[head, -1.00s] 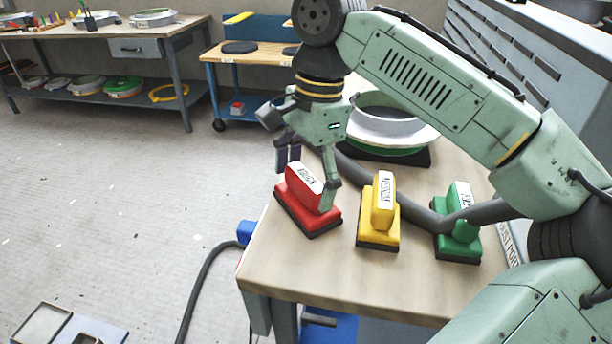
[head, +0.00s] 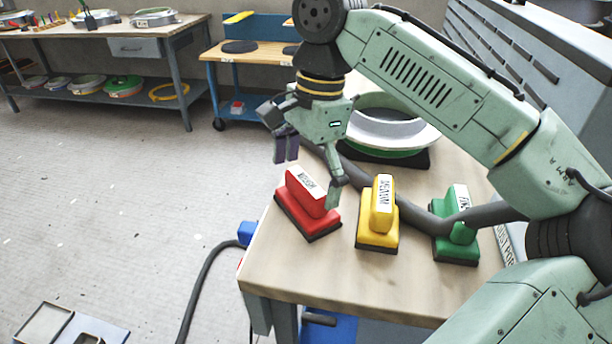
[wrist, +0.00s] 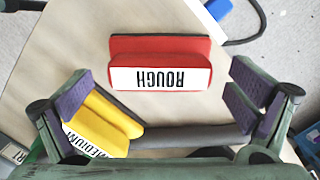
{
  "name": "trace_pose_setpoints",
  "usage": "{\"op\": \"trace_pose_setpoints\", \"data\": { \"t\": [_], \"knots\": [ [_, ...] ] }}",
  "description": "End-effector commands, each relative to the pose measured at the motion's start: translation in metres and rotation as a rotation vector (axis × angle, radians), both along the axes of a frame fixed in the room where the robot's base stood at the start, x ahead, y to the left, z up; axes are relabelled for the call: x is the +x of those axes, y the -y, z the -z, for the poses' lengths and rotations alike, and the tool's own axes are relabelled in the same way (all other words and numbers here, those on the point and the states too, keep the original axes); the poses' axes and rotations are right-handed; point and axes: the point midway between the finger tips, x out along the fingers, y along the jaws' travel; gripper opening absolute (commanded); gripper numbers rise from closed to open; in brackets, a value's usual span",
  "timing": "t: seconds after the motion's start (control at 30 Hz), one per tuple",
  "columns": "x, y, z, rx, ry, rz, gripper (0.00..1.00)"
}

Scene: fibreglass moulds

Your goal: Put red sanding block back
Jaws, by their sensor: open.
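The red sanding block (head: 308,205), labelled ROUGH, sits upright on the wooden tabletop (head: 330,285) near its left edge. My gripper (head: 311,176) is open and empty, just above the block, with its fingers spread to either side of the handle. In the wrist view the red block (wrist: 160,63) lies beyond the fingertips of my gripper (wrist: 163,98), its handle across the gap between them. No contact with the block shows.
A yellow MEDIUM block (head: 379,218) and a green block (head: 457,230) stand to the right. A grey hose (head: 425,215) and a white ring mould (head: 385,128) lie behind. A tray with square recesses (head: 72,325) is at lower left.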

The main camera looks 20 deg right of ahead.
Motion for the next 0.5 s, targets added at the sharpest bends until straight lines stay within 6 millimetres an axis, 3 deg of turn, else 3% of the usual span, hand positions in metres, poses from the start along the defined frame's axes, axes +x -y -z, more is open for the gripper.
{"op": "trace_pose_setpoints", "data": {
  "t": [0.03,0.2,0.5],
  "knots": [
    [0.000,0.001,-0.015,0.002,0.001,-0.001,1.00],
    [0.001,0.004,-0.045,0.001,0.001,-0.001,1.00],
    [0.002,0.011,-0.088,0.001,0.000,-0.001,1.00]
  ]
}}
